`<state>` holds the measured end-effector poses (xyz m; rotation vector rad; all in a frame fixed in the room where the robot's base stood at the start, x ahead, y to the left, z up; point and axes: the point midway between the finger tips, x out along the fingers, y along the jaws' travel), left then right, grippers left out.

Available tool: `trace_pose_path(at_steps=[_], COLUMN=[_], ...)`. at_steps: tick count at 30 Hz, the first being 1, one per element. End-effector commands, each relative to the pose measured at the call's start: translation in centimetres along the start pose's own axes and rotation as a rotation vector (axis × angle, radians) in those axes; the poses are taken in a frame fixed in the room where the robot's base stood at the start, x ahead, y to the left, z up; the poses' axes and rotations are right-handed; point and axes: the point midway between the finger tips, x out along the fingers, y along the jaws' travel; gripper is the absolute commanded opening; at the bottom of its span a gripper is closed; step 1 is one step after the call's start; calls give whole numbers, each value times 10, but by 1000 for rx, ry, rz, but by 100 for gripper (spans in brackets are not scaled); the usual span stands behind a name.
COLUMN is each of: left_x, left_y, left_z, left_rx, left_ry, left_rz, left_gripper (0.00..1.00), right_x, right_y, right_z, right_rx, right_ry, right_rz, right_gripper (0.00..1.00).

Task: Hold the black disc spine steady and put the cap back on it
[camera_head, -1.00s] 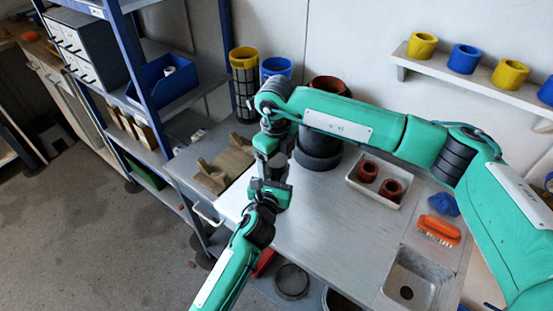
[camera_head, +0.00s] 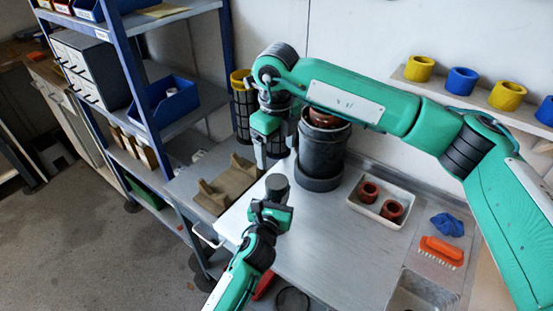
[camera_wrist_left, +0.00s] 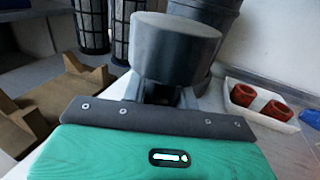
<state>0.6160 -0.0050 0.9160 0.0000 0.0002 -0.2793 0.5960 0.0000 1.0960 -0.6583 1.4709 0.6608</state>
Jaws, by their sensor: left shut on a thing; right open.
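My left gripper (camera_head: 272,207) is shut on a dark grey round piece (camera_head: 277,186), held upright above the bench's left front edge. In the left wrist view this piece (camera_wrist_left: 175,48) has a wide, flat-topped drum over a narrower part between the fingers. I take it for the spine with its cap, but cannot tell where one ends and the other begins. The fingers and the lower part are mostly hidden. My right gripper (camera_head: 261,157) points down, open, behind and above the held piece, apart from it in the head view. Nothing shows in it.
A dark grey vessel (camera_head: 322,155) with a red-brown ring inside stands behind. Mesh cylinders, one yellow-topped (camera_head: 242,108), stand beside it. A brown cradle (camera_head: 224,185) lies left. A white tray (camera_head: 376,210) with two red-brown rings, blue cloth (camera_head: 447,225) and orange brush (camera_head: 441,251) lie right.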

Motion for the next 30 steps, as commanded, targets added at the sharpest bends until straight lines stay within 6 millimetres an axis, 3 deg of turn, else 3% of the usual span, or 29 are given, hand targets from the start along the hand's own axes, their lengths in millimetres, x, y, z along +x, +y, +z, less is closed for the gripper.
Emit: trace_pose_path(at_steps=[10, 11, 14, 24, 30], left_x=[0, 0, 0, -2, -28], left_y=[0, 0, 0, 0, 0], left_z=[0, 0, 0, -1, -2], left_rx=[-1, -1, -1, 0, 2], left_ry=[0, 0, 0, 1, 1], left_rz=[0, 0, 0, 0, -1], left_gripper=[0, 35, 54, 54, 54], right_x=[-4, -4, -4, -4, 0], right_y=[0, 0, 0, 0, 0], right_z=[0, 0, 0, 0, 0], right_rx=[0, 0, 0, 0, 0], right_ry=[0, 0, 0, 0, 0], right_rz=[0, 0, 0, 0, 0], right_gripper=[78, 78, 78, 78, 78])
